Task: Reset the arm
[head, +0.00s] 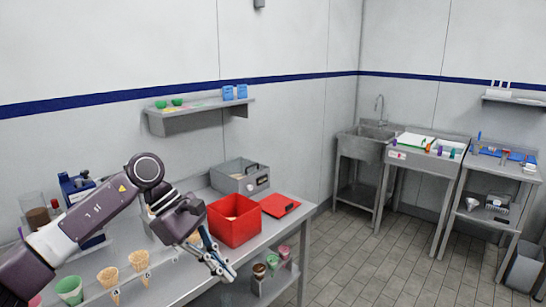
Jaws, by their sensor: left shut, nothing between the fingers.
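My left arm reaches in from the lower left over the steel counter (190,279). My left gripper (228,272) points down and to the right, with its fingers shut and nothing between them. It hangs above the counter's front part, in front of the red open box (234,231). I cannot tell its exact height. My right gripper is not in the head view.
Several waffle cones (108,276) stand in a holder by the arm. A green cup (69,289) is at the lower left. Tiled floor (370,265) is clear to the right.

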